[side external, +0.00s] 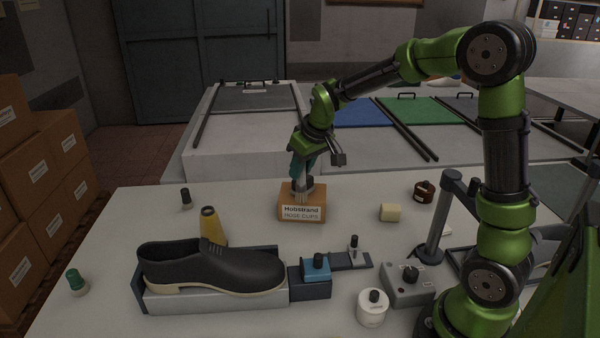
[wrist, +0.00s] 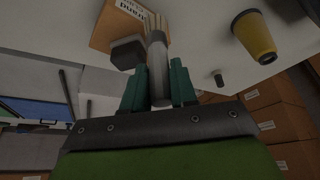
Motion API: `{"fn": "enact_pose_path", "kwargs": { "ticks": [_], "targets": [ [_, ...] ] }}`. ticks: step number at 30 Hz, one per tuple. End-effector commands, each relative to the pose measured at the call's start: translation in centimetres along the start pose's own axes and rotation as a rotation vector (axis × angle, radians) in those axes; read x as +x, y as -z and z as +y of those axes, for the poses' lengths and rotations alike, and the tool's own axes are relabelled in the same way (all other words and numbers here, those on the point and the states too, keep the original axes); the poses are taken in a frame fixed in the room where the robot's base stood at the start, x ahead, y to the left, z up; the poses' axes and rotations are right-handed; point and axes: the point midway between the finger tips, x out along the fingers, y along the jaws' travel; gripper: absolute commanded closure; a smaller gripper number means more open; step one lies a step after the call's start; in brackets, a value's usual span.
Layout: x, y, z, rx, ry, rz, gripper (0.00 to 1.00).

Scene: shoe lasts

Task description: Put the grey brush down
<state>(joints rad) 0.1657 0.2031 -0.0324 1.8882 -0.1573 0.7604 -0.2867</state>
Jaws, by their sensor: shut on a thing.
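My gripper (side external: 303,165), seen also in the wrist view (wrist: 159,88), is shut on the grey brush (wrist: 157,62). The brush has a grey cylindrical handle between the teal fingers and pale bristles at its far end, pointing away from my gripper. My gripper points down over the orange-brown hose clips box (side external: 302,214), which also shows in the wrist view (wrist: 110,28). A dark grey block (wrist: 127,52) is beside the brush there. I cannot tell whether the bristles touch the box or the table.
A black shoe (side external: 212,268) lies on a grey stand at front left, with a yellow cone-like cup (side external: 212,226) behind it. A cream block (side external: 390,212) and a brown jar (side external: 424,192) stand to the right of the box. Bare white table (side external: 345,190) lies between.

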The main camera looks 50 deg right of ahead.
Motion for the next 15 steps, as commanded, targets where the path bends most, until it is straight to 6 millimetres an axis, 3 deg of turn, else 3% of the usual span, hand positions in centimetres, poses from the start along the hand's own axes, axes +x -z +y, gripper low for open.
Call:
{"fn": "enact_pose_path", "kwargs": {
  "ticks": [1, 6, 10, 15],
  "targets": [
    [-0.2, -1.1, 2.4, 0.053, -0.023, -0.001, 1.00],
    [-0.6, -5.3, 8.9, 0.218, -0.091, -0.006, 1.00],
    [-0.9, -9.1, 12.5, 0.332, -0.137, -0.010, 1.00],
    [-1.0, -13.0, 14.7, 0.433, -0.174, -0.012, 1.00]
  ]
}}
